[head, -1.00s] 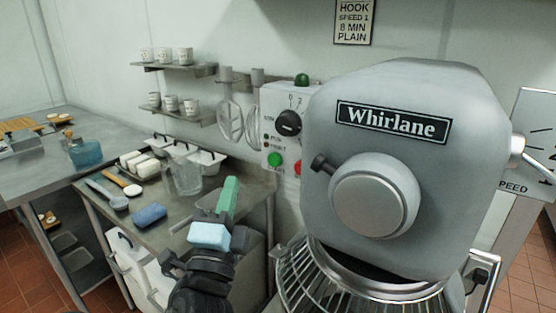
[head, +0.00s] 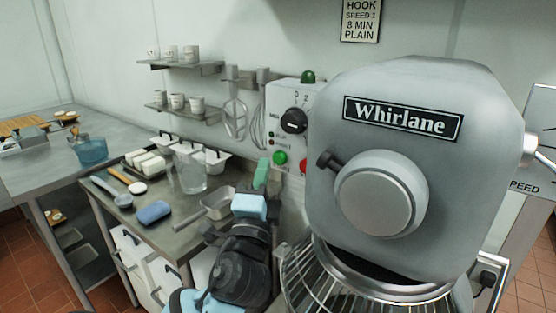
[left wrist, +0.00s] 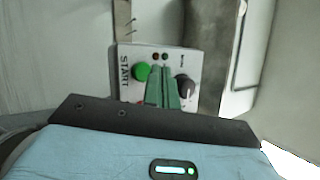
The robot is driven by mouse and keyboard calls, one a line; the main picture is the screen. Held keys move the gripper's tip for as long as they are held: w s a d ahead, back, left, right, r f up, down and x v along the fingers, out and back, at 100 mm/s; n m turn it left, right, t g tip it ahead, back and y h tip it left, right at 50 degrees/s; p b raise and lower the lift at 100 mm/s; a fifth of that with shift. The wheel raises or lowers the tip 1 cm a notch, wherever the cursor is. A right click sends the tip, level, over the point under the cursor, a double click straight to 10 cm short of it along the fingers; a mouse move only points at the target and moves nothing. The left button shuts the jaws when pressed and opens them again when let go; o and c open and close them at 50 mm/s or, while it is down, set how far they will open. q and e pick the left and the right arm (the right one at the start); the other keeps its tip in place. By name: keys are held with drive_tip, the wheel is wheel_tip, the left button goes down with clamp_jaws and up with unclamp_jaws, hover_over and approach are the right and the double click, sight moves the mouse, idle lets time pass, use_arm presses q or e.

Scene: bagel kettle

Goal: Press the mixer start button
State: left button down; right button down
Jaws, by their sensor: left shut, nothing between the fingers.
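The mixer (head: 400,225), marked "Whirlane", fills the right of the head view. Its control box (head: 285,100) stands to its left and carries the green start button (head: 280,158), a red button (head: 303,167) and a black dial (head: 293,121). My left gripper (head: 262,168), with green fingers, is shut and empty. In the head view its tips show just left of and below the green button. In the left wrist view the green button (left wrist: 142,71), beside the word START, shows left of the shut fingers (left wrist: 164,76). Contact cannot be told. The red button is mostly hidden there.
The steel table (head: 185,245) at left holds a clear jug (head: 188,172), a blue sponge (head: 154,212), a metal scoop (head: 218,203) and white tubs. Whisks (head: 236,118) hang beside the control box. The wire bowl guard (head: 310,283) is close to my left arm's right.

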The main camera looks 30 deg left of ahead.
use_arm(q)
drive_tip(key=shift+w, duration=0.55)
idle(0.5)
drive_tip(key=shift+w, duration=0.15)
idle(1.1)
drive_tip(key=shift+w, duration=0.3)
